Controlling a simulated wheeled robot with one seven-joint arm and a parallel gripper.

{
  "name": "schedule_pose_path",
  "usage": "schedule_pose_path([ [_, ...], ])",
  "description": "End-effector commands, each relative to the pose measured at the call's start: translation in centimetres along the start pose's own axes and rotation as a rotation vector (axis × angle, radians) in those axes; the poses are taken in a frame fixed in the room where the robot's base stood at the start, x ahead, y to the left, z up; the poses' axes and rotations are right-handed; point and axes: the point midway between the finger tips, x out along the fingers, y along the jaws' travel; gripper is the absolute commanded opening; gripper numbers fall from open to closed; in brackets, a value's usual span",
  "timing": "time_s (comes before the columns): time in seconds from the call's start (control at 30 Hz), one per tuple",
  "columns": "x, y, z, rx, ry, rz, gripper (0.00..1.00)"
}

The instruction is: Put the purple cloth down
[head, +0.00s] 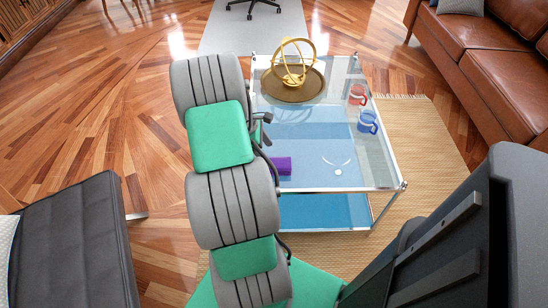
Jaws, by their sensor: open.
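The purple cloth (282,166) shows at the left front of the glass-topped table (310,180), close beside my arm. It looks like a small folded or rolled piece, and my arm may hide its left end. My gripper (266,130) shows only in part at the right edge of my arm, over the left side of the table. It is open and appears apart from the cloth, farther back. Most of the gripper is hidden behind my arm.
A round brown tray (314,93) with a gold ring ornament (291,65) is at the table's back. A red mug (357,94) and a blue mug (368,122) stand at its right. A small white object (338,172) lies front right. A brown sofa (485,65) is beyond.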

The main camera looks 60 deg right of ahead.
Motion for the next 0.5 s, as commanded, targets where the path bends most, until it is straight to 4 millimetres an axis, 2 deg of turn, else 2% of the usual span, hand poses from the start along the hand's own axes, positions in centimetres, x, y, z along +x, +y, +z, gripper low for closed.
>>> schedule_pose_path([
  [0.03, -1.4, 0.1, 0.1, -0.001, 0.001, 0.003, 0.76],
  [0.1, -2.5, 0.1, 0.1, 0.001, 0.000, 0.003, 0.76],
  [0.3, -3.8, 0.1, 0.0, 0.003, 0.001, 0.005, 0.76],
  [0.37, -4.8, 0.0, -0.7, 0.014, 0.012, 0.020, 0.76],
  [0.47, -9.3, -1.3, -4.3, 0.070, 0.073, 0.080, 0.76],
  [0.5, -12.0, -2.8, -6.5, 0.108, 0.118, 0.109, 0.76],
])
